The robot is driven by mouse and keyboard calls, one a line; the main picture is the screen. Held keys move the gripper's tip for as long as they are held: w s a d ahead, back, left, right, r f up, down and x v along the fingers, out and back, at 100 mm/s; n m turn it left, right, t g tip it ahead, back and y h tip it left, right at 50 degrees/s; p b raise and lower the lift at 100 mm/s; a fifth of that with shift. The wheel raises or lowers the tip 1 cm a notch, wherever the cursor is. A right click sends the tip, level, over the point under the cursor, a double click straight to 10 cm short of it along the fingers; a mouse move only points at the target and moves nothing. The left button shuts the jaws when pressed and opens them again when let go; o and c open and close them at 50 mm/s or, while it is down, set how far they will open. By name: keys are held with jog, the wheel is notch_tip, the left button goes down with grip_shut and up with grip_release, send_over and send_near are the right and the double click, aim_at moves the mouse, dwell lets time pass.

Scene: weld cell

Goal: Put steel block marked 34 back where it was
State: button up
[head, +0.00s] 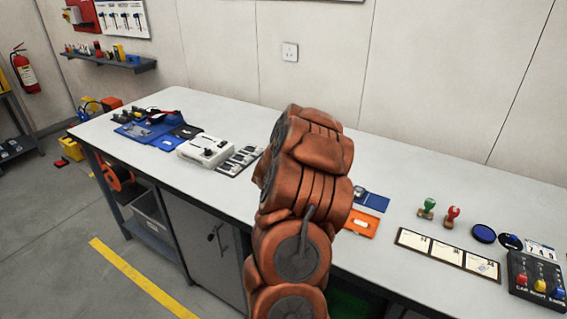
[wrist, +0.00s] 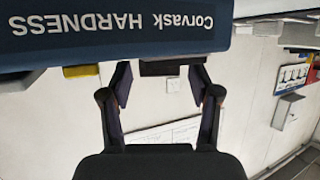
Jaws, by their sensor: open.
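My gripper (wrist: 161,78) is open in the wrist view, its two fingers apart. A dark piece (wrist: 170,68) shows between and beyond the fingertips, just under a dark blue panel; I cannot tell whether it is a block or part of the panel's unit. In the head view my own orange arm hides the gripper. Several small grey blocks sit on a dark tray (head: 232,170) to the right of a white instrument (head: 204,150). No number 34 is readable, so I cannot tell which block, if any, is marked 34.
The dark blue panel (wrist: 115,32), lettered "Corvask HARDNESS" upside down, fills the wrist view's top. On the white bench (head: 300,95) are a blue mat (head: 150,130), an orange plate (head: 362,223), a card strip (head: 447,254), stamps (head: 428,208) and a dark switch box (head: 536,280).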

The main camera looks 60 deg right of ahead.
jog(key=v, duration=0.1)
jog(key=b+v, duration=0.1)
jog(key=v, duration=0.2)
jog(key=shift+w+a+b, duration=0.2)
jog(key=shift+a+b, duration=0.1)
jog(key=shift+a, duration=0.15)
jog(key=shift+v, duration=1.25)
